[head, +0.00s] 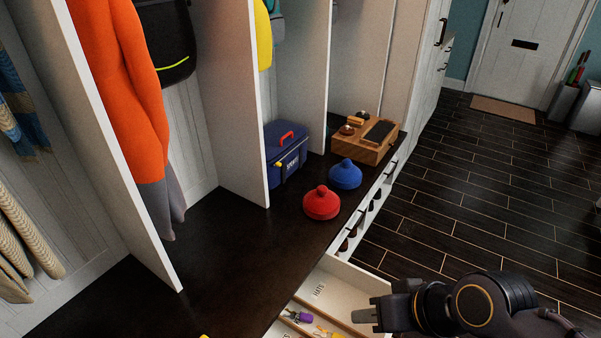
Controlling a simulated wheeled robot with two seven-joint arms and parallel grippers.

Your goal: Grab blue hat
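The blue hat (345,175) sits upright on the dark bench top, near its front edge and in front of the wooden box. A red hat (321,203) of similar shape sits beside it, to the left and nearer to me. My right gripper (366,316) comes in from the lower right, over the open drawer and well apart from both hats. My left gripper is out of view.
An open drawer (368,280) labelled for hats juts out below the bench (250,255), with small items inside. A blue toolbox (286,150) and a wooden box (365,140) stand behind the hats. White upright dividers split the bench. The floor at right is clear.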

